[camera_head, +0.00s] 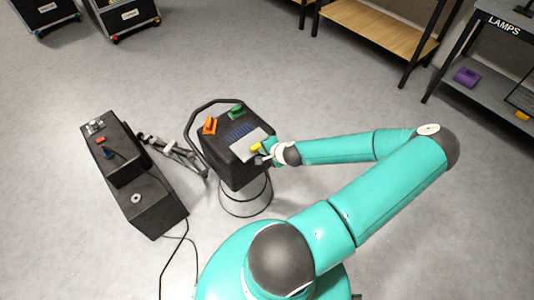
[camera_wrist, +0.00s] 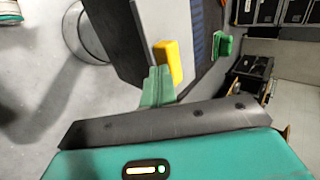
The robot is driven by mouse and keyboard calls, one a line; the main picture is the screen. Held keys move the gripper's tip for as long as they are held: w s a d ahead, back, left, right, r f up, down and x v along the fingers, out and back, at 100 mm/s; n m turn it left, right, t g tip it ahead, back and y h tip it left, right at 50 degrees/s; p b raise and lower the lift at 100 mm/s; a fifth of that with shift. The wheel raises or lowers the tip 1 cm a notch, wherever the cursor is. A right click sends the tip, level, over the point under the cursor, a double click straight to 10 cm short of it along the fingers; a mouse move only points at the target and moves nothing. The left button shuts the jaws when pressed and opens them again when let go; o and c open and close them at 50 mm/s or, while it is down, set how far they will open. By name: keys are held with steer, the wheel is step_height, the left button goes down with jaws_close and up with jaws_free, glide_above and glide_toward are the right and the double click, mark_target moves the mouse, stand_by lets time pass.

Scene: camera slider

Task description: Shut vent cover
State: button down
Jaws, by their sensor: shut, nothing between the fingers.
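A black box unit (camera_head: 228,168) stands on a round-based stand. Its top carries a pale grey plate (camera_head: 246,146) with a yellow handle (camera_head: 256,147), next to a dark blue slatted vent (camera_head: 238,131). The plate looks like the vent cover, and some slats show uncovered. In the wrist view, the yellow handle (camera_wrist: 168,62) stands on the grey plate (camera_wrist: 135,30), with the slats (camera_wrist: 221,46) to the right. My gripper (camera_wrist: 158,72) is shut and empty, its green fingers right beside the yellow handle. I cannot tell whether they touch it.
The box top also has an orange handle (camera_head: 210,125) and a green handle (camera_head: 236,112), with a black bar (camera_head: 192,119) looping around the far left side. A black equipment case (camera_head: 155,200) stands left, with a tripod-like metal part (camera_head: 170,150) between. Open floor surrounds them.

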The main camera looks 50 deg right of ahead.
glide_toward(247, 140)
steer(key=x, duration=0.5)
steer(key=shift+w+d, duration=0.2)
steer(key=shift+s, duration=0.2)
